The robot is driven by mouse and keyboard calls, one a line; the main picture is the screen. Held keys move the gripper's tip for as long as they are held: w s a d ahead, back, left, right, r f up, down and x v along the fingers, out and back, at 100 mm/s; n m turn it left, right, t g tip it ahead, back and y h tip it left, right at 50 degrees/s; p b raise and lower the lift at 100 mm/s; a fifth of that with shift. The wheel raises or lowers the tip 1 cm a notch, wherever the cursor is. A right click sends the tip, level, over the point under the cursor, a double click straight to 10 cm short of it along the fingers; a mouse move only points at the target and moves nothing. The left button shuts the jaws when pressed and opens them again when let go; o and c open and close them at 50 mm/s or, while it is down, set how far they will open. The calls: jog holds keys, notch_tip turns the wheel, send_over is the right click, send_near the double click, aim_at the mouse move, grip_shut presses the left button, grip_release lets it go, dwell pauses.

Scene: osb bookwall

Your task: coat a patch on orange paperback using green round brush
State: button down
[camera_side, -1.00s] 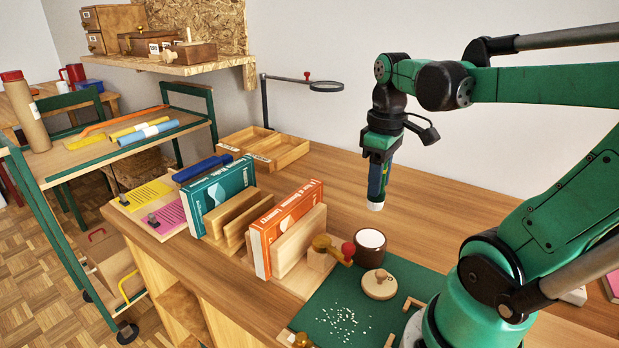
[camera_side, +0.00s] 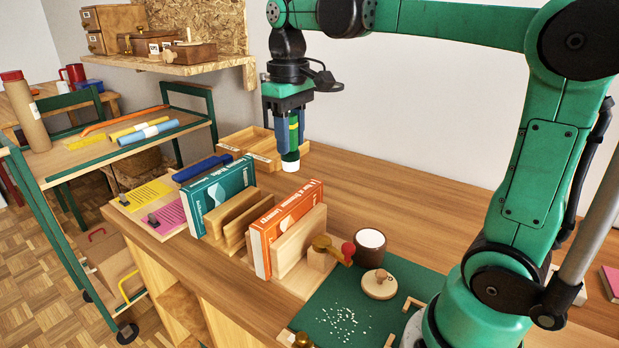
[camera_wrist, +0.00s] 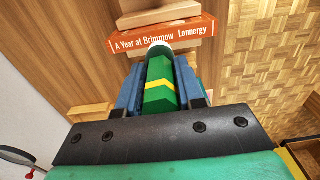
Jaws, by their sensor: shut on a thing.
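The orange paperback (camera_side: 286,222) stands upright, spine up, between light wooden blocks on the bench. In the wrist view its titled orange spine (camera_wrist: 185,37) lies just beyond the brush tip. My gripper (camera_side: 290,138) is shut on the green round brush (camera_side: 294,130), which points down with a white tip (camera_side: 291,162). The brush also shows in the wrist view (camera_wrist: 160,97), green with a yellow band, between the blue fingers.
A teal book (camera_side: 222,192) stands in wooden holders to the left. A pot with white contents (camera_side: 370,245), a wooden lid (camera_side: 379,284) and a green mat (camera_side: 335,310) are at the front right.

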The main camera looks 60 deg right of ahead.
aim_at(294, 161)
jog(key=f, duration=0.2)
jog(key=s+d+f, duration=0.1)
jog(key=f, duration=0.1)
jog(key=d+f, duration=0.1)
jog(key=f, duration=0.1)
jog(key=shift+s+f, duration=0.15)
jog(key=shift+f, duration=0.25)
jog(key=shift+w+a+r, duration=0.1)
jog(key=shift+w+r, duration=0.05)
jog(key=shift+w, duration=0.45)
jog(key=shift+w+r, duration=0.15)
jog(key=shift+w, duration=0.45)
jog(key=shift+w+f, duration=0.2)
jog(key=shift+w, duration=0.55)
jog(key=shift+a+f, duration=0.1)
jog(key=shift+a, duration=0.3)
jog(key=shift+s+a, duration=0.15)
jog(key=shift+a, duration=0.05)
jog(key=shift+s, duration=1.55)
jog(key=shift+s+a, duration=0.3)
jog(key=shift+a, duration=0.1)
jog(key=shift+w+a, duration=0.15)
jog(key=shift+a, duration=0.05)
jog(key=shift+w, duration=1.95)
jog(key=shift+s+a, duration=0.1)
jog(key=shift+a, duration=0.3)
jog(key=shift+s+a, duration=0.15)
jog(key=shift+s, duration=1.95)
notch_tip(294, 161, up, 8)
